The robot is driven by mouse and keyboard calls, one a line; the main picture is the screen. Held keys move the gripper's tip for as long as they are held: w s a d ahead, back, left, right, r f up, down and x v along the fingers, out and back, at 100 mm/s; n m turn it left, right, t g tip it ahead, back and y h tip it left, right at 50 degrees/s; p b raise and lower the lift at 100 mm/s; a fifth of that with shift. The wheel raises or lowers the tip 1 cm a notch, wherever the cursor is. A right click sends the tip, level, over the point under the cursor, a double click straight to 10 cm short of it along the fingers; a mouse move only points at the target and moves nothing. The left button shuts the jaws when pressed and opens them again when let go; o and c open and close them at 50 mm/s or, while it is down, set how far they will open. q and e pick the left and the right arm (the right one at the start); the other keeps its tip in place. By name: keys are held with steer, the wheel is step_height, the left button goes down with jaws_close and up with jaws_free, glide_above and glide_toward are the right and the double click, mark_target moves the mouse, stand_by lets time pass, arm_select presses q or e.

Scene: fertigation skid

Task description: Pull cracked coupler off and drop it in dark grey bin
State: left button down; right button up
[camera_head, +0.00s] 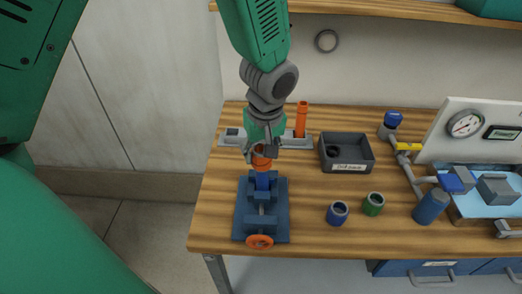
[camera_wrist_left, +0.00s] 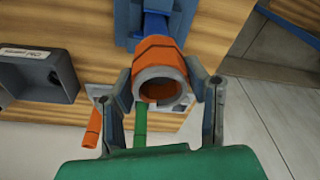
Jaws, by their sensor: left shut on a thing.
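An orange coupler (camera_head: 262,163) with a thick grey ring at its open end stands over the blue vise (camera_head: 262,212) on the workbench. In the left wrist view the coupler (camera_wrist_left: 158,52) sits between the fingers, with the blue vise (camera_wrist_left: 156,22) behind it. The dark grey bin (camera_head: 369,158) stands to the right of the gripper, with a small dark ring inside. My right gripper is out of view.
A rack (camera_head: 231,139) with an upright orange pipe (camera_head: 301,119) lies behind the vise. A blue ring (camera_head: 337,213) and a green ring (camera_head: 373,204) stand in front of the bin. Piping and a gauge panel (camera_head: 483,124) fill the right. Bare wood lies between vise and bin.

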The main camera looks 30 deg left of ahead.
arm_select(q)
steer(key=shift+d, duration=0.4)
steer(key=shift+r, duration=0.2)
steer(key=shift+r+p, duration=0.45)
steer(key=shift+p, duration=0.15)
steer(key=shift+r+p, duration=2.55)
steer(key=shift+p, duration=0.05)
steer(key=shift+f, duration=0.1)
